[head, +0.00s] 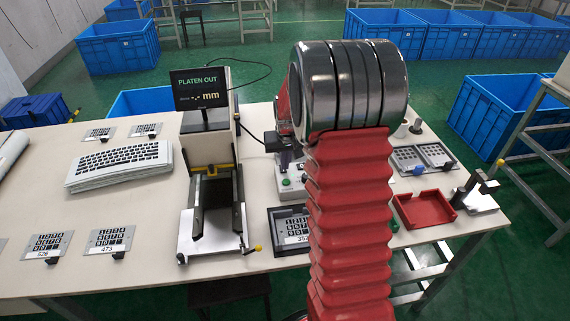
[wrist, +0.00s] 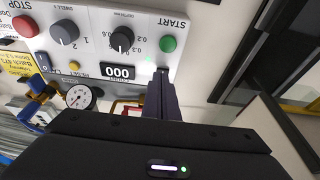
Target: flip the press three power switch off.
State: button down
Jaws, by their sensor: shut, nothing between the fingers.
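The press control panel (wrist: 95,30) fills the upper left of the wrist view. It carries a red STOP button (wrist: 25,26), two dark knobs, a green START button (wrist: 168,44) and a counter reading 000 (wrist: 117,72). My gripper (wrist: 161,72) is shut and empty, its fingertips at the panel's edge below START. A small green light (wrist: 148,58) glows beside the tips. I cannot tell whether the tips touch.
The press (head: 212,205) stands left of my arm, with a display (head: 203,87) reading PLATEN OUT. A keypad tray (head: 290,232) lies in front of the panel. A red tray (head: 424,208) is at right. A gauge (wrist: 79,97) sits below the panel in the wrist view.

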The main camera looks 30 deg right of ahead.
jog(key=v, duration=1.2)
jog(key=shift+r, duration=0.35)
jog(key=shift+d, duration=0.15)
